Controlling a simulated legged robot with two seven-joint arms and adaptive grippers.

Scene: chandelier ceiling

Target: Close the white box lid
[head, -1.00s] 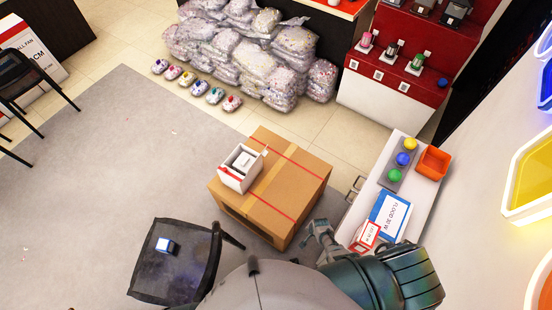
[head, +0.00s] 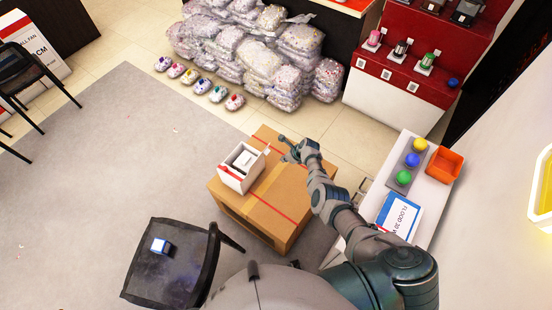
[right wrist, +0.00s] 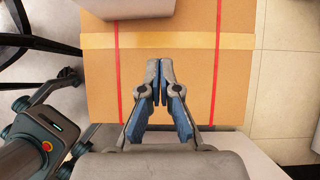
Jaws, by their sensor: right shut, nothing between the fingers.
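The small white box (head: 233,180) stands on the left part of a large brown cardboard box (head: 290,205). It is open at the top, with something pale inside and a small flap sticking up at its right corner. My right gripper (head: 286,149) is just right of the white box, beyond that flap and above the cardboard box's far edge; I cannot tell whether it touches the flap. In the right wrist view the gripper (right wrist: 160,62) is shut and empty, with the cardboard top (right wrist: 190,65) below it. My left gripper is not in view.
A white side table (head: 433,200) with coloured balls (head: 412,160) and an orange bin (head: 444,166) stands at the right. A dark chair (head: 175,265) is at the front left. Stacked clear bags (head: 255,50) lie behind. Grey carpet at left is mostly clear.

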